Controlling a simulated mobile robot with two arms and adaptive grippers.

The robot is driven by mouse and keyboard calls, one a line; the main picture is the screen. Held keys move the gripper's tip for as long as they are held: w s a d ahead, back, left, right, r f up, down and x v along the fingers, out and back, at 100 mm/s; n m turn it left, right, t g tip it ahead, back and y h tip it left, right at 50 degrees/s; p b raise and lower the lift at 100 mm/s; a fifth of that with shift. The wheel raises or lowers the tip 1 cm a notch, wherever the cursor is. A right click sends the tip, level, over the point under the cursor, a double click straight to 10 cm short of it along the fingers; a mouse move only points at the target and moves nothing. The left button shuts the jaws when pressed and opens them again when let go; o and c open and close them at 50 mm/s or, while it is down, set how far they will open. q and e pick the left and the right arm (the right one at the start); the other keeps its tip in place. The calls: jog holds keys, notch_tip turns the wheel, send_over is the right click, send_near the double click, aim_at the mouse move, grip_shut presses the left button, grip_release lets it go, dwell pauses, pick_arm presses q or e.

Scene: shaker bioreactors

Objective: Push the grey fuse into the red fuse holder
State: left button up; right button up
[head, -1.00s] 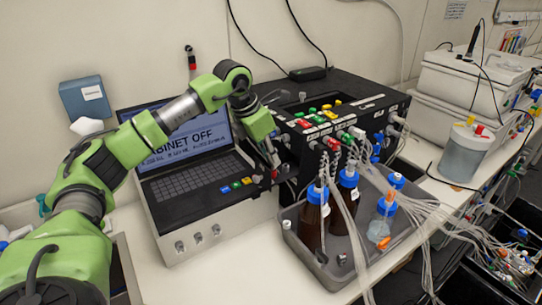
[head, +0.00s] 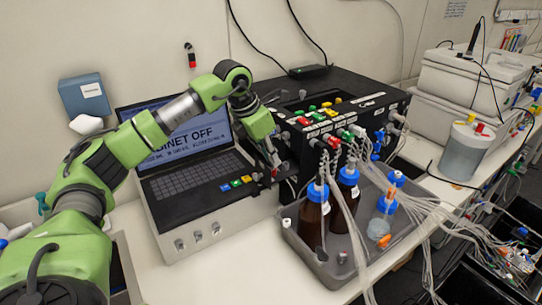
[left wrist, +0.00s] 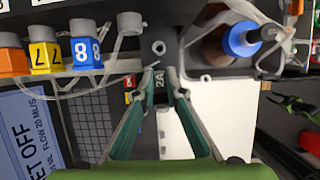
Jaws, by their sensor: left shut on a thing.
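My left gripper (head: 272,158) is at the left end of the black box's front, beside the open laptop-like unit. In the left wrist view its two green fingers (left wrist: 162,72) close in on a small grey piece marked 2A (left wrist: 160,84), which looks like the grey fuse. The fingers are shut on it. A small red part (head: 275,173) shows just below the fingertips in the head view and may be the red fuse holder. The fingers partly hide it, and I cannot tell whether the fuse touches it.
The black box (head: 372,100) has several coloured plugs and tubes. The laptop-like unit (head: 215,215) stands left of the gripper. A grey tray (head: 325,270) with brown bottles (head: 313,218) stands to the right. The bench front between them is clear.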

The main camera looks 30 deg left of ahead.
pick_arm(q)
jog(key=shift+f, duration=0.4)
jog(key=shift+f+b, duration=0.4)
jog(key=shift+b, duration=0.1)
dwell(0.5)
jog(key=o, duration=0.8)
jog(key=shift+r, duration=0.1)
jog(key=shift+r, duration=0.2)
jog(key=v, duration=1.1)
jog(key=shift+s+a+r, duration=0.1)
jog(key=shift+s+r, duration=0.1)
jog(key=shift+s, duration=0.05)
